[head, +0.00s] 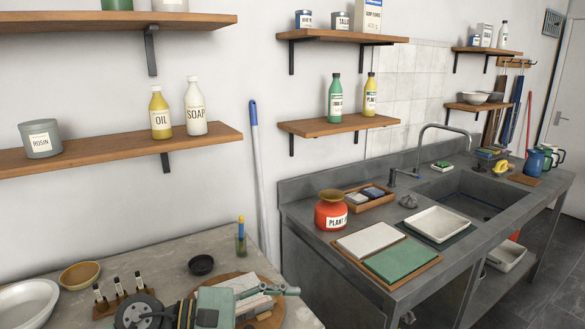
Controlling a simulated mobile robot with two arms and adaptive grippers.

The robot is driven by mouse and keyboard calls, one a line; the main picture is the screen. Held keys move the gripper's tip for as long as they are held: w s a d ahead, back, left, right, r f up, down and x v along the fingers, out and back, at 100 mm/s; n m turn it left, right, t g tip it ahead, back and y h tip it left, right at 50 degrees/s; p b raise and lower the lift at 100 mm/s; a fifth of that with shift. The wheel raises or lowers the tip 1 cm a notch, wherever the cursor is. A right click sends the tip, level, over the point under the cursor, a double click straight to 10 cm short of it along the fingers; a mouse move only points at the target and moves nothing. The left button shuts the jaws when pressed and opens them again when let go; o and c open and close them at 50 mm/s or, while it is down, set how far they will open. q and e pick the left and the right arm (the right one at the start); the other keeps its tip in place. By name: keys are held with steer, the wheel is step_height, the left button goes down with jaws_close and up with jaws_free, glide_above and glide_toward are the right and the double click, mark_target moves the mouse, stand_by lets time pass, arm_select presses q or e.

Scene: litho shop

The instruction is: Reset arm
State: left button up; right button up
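My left arm enters at the bottom edge, with a black round joint, a yellow band and a grey-green body. My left gripper (282,291) appears to be at its right end, low over a round wooden board (268,321) on the near worktop. Its fingers are only partly visible and merge with pale flat pieces behind them, so I cannot tell if it is open or holds anything. My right gripper is out of view.
The worktop (185,250) holds a black dish (201,265), a brown bowl (79,275), a white basin (27,304) and a rack of small tools (122,299). A grey sink counter (305,213) stands to the right. Shelves (205,138) project from the wall above.

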arm_select(q)
steer(key=w+a+r+n+t+h, duration=0.25)
steer(key=r+n+t, duration=0.75)
steer(key=n, duration=0.6)
steer(key=w+a+f+n+t+y, duration=0.25)
steer(key=a+n+t+y, duration=0.55)
steer(key=n, duration=0.7)
steer(key=s+a+f+n+g+y, duration=0.25)
steer(key=a+f+n+y, duration=0.25)
steer(key=f+n, duration=0.3)
steer(key=s+a+f+n+g+y, duration=0.1)
steer(key=a+f+n+g+y, duration=0.2)
steer(key=a+f+n+y, duration=0.35)
steer(key=s+d+f+n+g+h, duration=0.1)
steer(key=s+f+n+g, duration=0.5)
steer(key=s+f, duration=0.55)
steer(key=s+d+f+n+g+h, duration=0.15)
steer(key=s+f+n+g, duration=0.55)
steer(key=s, duration=0.7)
step_height(320, 180, down, 28)
steer(key=m, duration=0.2)
steer(key=s+a+f+g+y, duration=0.1)
steer(key=s+a+f, duration=0.1)
steer(key=s+f, duration=1.3)
steer(key=shift+s+a, duration=0.4)
steer(key=shift+s, duration=0.5)
